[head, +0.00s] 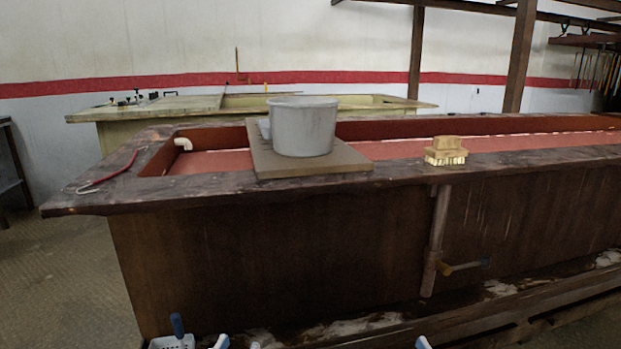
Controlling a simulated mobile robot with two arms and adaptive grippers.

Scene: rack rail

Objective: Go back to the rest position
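Of the right gripper (423,342), only a blue and white tip shows, right of centre. Both are below the trough's rim and apart from the objects on it. Their openings are hidden, and I see nothing held in them.
A grey pot (302,128) stands on a board (312,163) laid across the trough. A brush (446,151) and a red-handled hook (110,174) lie on the rim. A pipe with a tap (434,245) projects from the front. A pale basin (400,107) stands behind.

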